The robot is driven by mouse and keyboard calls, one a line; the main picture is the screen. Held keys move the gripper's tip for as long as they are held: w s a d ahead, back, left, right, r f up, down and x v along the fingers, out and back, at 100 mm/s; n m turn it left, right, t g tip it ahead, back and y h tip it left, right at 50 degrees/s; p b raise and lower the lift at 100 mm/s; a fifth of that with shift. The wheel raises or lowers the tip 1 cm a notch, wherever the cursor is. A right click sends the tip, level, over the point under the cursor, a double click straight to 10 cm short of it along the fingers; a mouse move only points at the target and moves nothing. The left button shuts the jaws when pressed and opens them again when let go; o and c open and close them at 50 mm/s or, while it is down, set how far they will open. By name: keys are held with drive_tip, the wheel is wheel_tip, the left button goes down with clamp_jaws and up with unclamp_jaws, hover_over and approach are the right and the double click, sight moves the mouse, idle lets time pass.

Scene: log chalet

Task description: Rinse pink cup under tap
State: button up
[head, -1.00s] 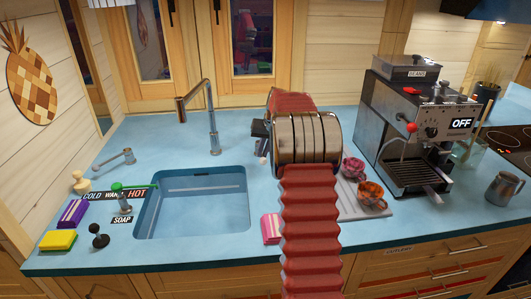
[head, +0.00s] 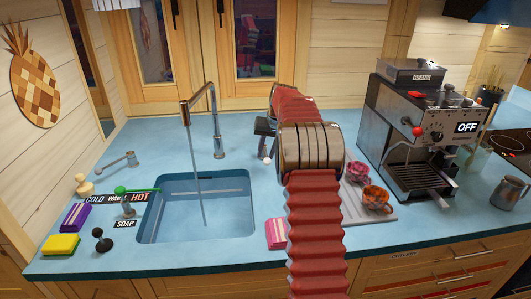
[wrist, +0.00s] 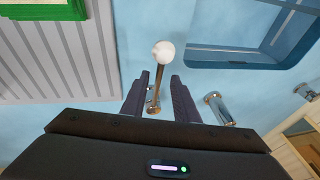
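The pink cup (head: 357,172) stands on the grooved tray to the right of my arm, partly behind an orange-and-pink patterned cup (head: 375,198). A stream of water runs from the tap (head: 213,120) into the blue sink (head: 240,224). My gripper (head: 264,138) is right of the tap, above a white-knobbed lever (head: 267,160). In the wrist view, the lever's white knob (wrist: 164,52) and metal stem stand between the two dark fingers of my gripper (wrist: 160,85). The fingers are apart with gaps beside the stem. No cup is in my gripper.
The grey grooved tray (wrist: 55,60) is left in the wrist view, with a green object (wrist: 45,8) on it. A pink sponge-like block (head: 276,233) lies right of the sink. A coffee machine (head: 420,130) stands at the right.

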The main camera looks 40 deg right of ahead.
drive_tip(key=shift+r, duration=0.1)
drive_tip(key=v, duration=1.3)
drive_tip(key=shift+s+r, duration=0.2)
drive_tip(key=shift+d, duration=0.1)
